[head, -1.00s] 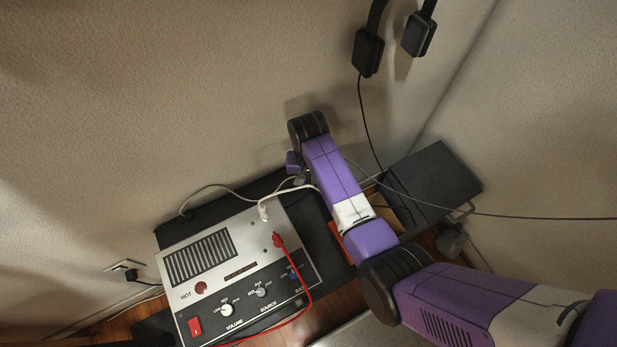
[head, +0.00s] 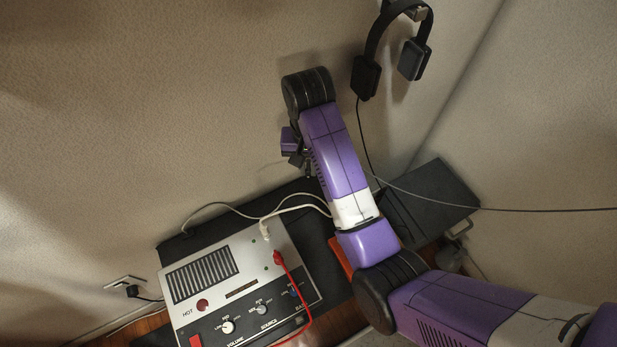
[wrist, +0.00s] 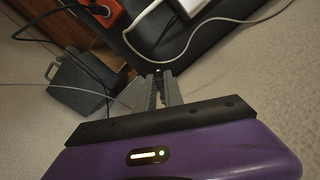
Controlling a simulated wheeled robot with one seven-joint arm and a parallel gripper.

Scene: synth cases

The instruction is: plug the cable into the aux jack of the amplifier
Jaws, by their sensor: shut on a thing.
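The silver and black amplifier (head: 215,300) sits at lower left in the head view. A white plug (head: 265,231) and a red plug (head: 278,258) stand in its top panel. I cannot read which socket is the aux jack. My gripper (head: 299,163) is above and beyond the amplifier's far right corner, apart from it. In the wrist view my gripper (wrist: 158,76) has its fingers close together on something small and dark, mostly hidden. A thin grey cable (head: 540,211) comes in from the right and passes behind my arm towards the gripper; it also shows in the wrist view (wrist: 75,89).
Black headphones (head: 366,76) hang on the wall with a cord. A dark box (head: 440,195) stands to the right. An orange object (head: 343,256) lies partly under my arm.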

